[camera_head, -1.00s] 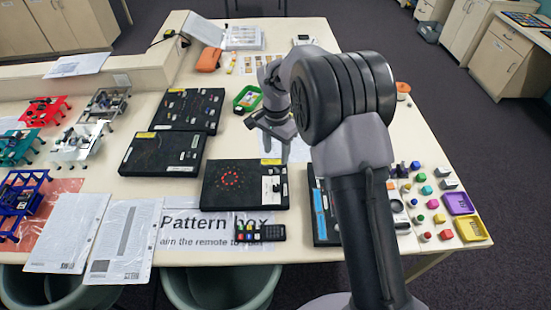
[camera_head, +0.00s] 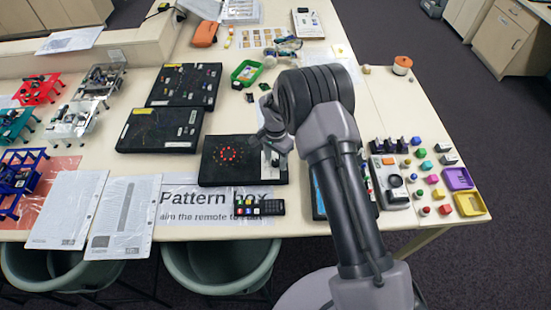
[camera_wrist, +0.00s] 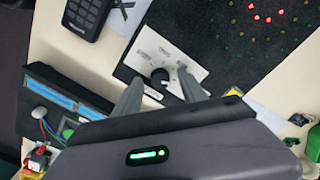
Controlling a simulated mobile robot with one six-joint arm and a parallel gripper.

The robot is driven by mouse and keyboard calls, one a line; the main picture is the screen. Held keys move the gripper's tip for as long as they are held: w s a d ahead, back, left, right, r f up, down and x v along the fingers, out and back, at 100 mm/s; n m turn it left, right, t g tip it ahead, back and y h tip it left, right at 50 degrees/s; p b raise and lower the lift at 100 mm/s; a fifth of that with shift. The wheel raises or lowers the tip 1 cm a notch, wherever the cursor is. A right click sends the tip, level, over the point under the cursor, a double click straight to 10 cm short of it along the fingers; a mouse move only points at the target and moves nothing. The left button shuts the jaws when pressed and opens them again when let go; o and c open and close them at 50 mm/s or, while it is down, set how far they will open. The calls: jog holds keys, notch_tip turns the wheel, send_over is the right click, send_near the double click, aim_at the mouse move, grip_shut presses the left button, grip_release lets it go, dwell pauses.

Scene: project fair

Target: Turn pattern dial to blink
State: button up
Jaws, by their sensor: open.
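The pattern box (camera_head: 225,175) is a flat black box with a ring of lit red lights, in the middle of the table in the head view. Its white label plate (camera_wrist: 165,60) shows in the wrist view, with a small dark dial (camera_wrist: 160,75) on it. The printed words are too small to read surely. My gripper (camera_wrist: 158,88) is open, with one finger on each side of the dial in the picture. I cannot tell whether the fingers touch it. In the head view my gripper (camera_head: 272,150) is over the right end of the box and hides part of the plate.
A black remote (camera_head: 258,207) lies on the Pattern box sheet (camera_head: 180,208) in front of the box. A box with a blue strip (camera_wrist: 60,95) stands close beside. More black boxes (camera_head: 160,130) lie to the left. Small coloured pieces and trays (camera_head: 470,204) fill the right.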

grip_shut()
jog(key=n+b, duration=0.2)
jog(key=n, duration=0.1)
jog(key=shift+f+n, duration=0.1)
jog(key=shift+n, duration=0.3)
jog(key=n+b, duration=0.1)
jog(key=n, duration=0.3)
jog(key=shift+n+b, duration=0.3)
jog(key=shift+n, duration=0.1)
dwell(0.4)
grip_release()
